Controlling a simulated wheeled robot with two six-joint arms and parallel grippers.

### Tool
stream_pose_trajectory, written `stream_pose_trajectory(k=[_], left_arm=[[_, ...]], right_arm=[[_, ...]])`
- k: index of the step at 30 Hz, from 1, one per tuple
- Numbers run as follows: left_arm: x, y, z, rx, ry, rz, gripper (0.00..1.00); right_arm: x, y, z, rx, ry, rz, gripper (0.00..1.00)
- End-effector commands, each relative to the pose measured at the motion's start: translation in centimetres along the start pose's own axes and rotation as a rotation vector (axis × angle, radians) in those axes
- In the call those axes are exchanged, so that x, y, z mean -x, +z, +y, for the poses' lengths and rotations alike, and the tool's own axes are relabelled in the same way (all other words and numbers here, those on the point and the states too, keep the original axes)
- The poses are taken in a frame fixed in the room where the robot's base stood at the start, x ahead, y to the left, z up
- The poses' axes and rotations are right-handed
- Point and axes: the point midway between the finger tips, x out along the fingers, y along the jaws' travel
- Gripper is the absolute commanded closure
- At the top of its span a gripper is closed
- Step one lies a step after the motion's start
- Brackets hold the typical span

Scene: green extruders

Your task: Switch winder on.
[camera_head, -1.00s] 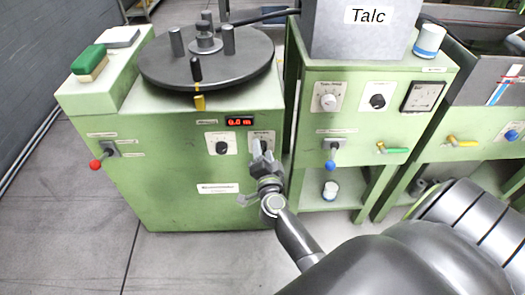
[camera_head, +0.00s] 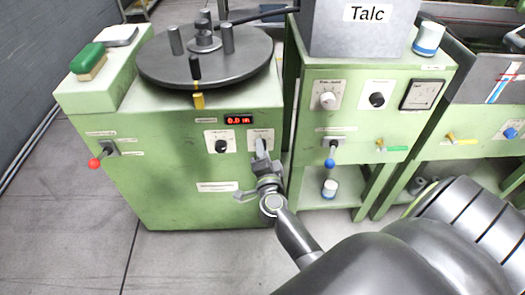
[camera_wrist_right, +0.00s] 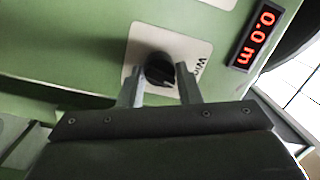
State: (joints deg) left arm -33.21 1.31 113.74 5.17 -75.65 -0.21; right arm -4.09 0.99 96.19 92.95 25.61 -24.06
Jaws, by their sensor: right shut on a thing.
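The green winder cabinet (camera_head: 190,185) carries a dark round turntable and a red display (camera_head: 239,120) that reads 0.0 m. Two white knob plates sit below the display. My right gripper (camera_head: 262,150) is at the right plate (camera_head: 261,134) and hides its knob in the head view. In the right wrist view the black knob (camera_wrist_right: 159,66) stands on a white plate (camera_wrist_right: 185,45) with a partly hidden label starting "Wi". My right gripper (camera_wrist_right: 161,80) is shut on this knob, one finger on each side. My left gripper is not in view.
Another black knob (camera_head: 221,146) sits left of the gripper. A red-tipped lever (camera_head: 96,162) is on the cabinet's left. A second green cabinet (camera_head: 360,120) with knobs, a blue-tipped lever and a Talc box (camera_head: 362,38) stands at the right.

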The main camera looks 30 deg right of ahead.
Motion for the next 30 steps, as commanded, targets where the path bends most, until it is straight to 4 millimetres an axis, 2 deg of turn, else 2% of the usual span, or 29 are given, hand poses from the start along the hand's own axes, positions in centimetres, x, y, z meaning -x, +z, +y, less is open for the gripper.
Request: stream_pose_trajectory(k=[18, 30], left_arm=[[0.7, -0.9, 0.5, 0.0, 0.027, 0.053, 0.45], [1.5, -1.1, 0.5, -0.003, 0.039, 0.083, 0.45]], right_arm=[[0.1, 0.3, 0.5, -0.561, -0.038, 0.027, 0.92], [0.1, 0.3, 0.5, -0.787, -0.055, 0.039, 0.92]])
